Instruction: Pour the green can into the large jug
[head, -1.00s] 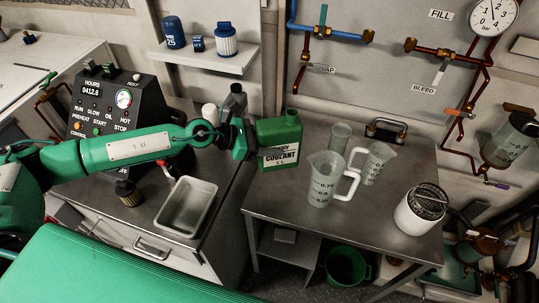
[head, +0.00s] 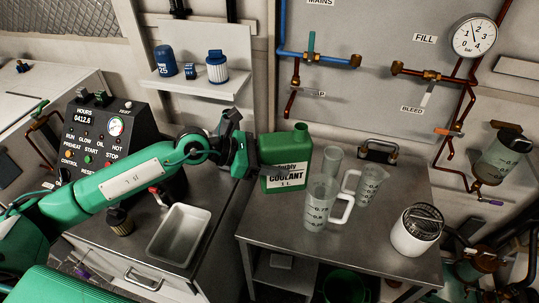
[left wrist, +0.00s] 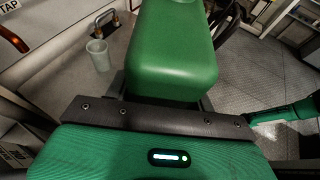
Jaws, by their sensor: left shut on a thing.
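The green can (head: 286,152), labelled COOLANT, is roughly upright at the left side of the metal bench in the head view. My left gripper (head: 247,155) is shut on its left side. The can also fills the upper middle of the left wrist view (left wrist: 172,50), where the fingertips are hidden. Whether its base touches the bench is unclear. The large jug (head: 318,206), clear with a handle on its right, stands on the bench to the right of and nearer than the can. My right gripper is not in view.
A smaller jug (head: 368,184) and a clear beaker (head: 332,159) stand behind the large jug. A white canister (head: 411,236) stands at the bench's right. A metal tray (head: 180,234) sits on the left counter. The bench's front left is clear.

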